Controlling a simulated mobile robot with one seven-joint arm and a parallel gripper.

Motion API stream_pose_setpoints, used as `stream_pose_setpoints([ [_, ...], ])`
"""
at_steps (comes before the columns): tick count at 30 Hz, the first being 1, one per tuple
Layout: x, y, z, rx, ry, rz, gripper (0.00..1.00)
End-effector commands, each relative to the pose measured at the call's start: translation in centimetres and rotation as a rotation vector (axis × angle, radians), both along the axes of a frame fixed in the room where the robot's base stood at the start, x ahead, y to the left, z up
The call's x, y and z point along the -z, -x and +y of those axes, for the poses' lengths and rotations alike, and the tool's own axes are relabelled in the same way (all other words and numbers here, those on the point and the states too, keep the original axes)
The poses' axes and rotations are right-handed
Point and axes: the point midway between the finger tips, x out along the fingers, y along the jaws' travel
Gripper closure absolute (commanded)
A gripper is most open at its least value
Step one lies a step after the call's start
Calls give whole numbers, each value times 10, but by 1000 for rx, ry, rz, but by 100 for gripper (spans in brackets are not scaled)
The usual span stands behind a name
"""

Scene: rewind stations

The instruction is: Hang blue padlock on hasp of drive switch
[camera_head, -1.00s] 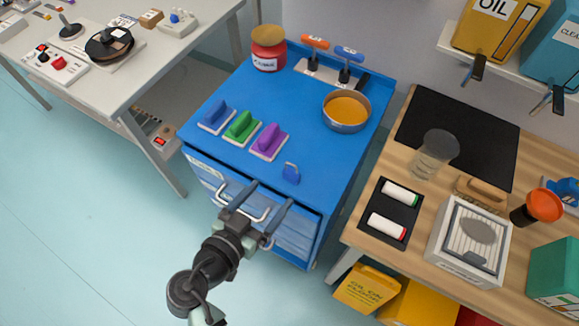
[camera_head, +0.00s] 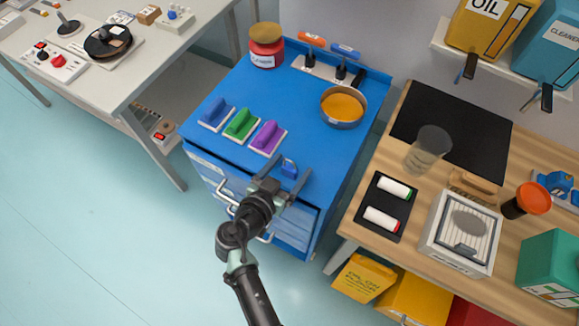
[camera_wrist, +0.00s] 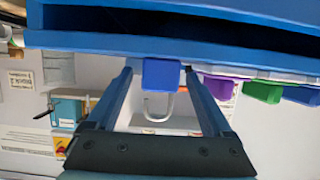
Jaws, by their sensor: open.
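The blue padlock (camera_head: 289,169) lies on the blue cart top near its front edge. In the wrist view, the padlock's blue body (camera_wrist: 161,74) and grey U-shaped shackle show between the two fingers, shackle towards the palm. My gripper (camera_head: 293,163) is open around the padlock, one finger on each side, with gaps visible in the wrist view (camera_wrist: 158,70). A white control box with red knobs (camera_head: 58,62) stands on the left bench; I cannot tell if it is the drive switch. No hasp can be made out.
On the blue cart (camera_head: 316,185) stand blue, green and purple-handled blocks (camera_head: 240,124), a red jar (camera_head: 266,48) and an orange-filled pan (camera_head: 343,107). Drawer handles stick out below its front edge. A wooden bench (camera_head: 400,240) is to the right. Open floor lies left and in front.

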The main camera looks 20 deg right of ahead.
Motion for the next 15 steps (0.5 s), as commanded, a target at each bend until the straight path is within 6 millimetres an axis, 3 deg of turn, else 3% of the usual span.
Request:
stream_pose_setpoints([
  [4,0,0,0,0,0,0,15],
  [15,0,0,0,1,1,1,82],
])
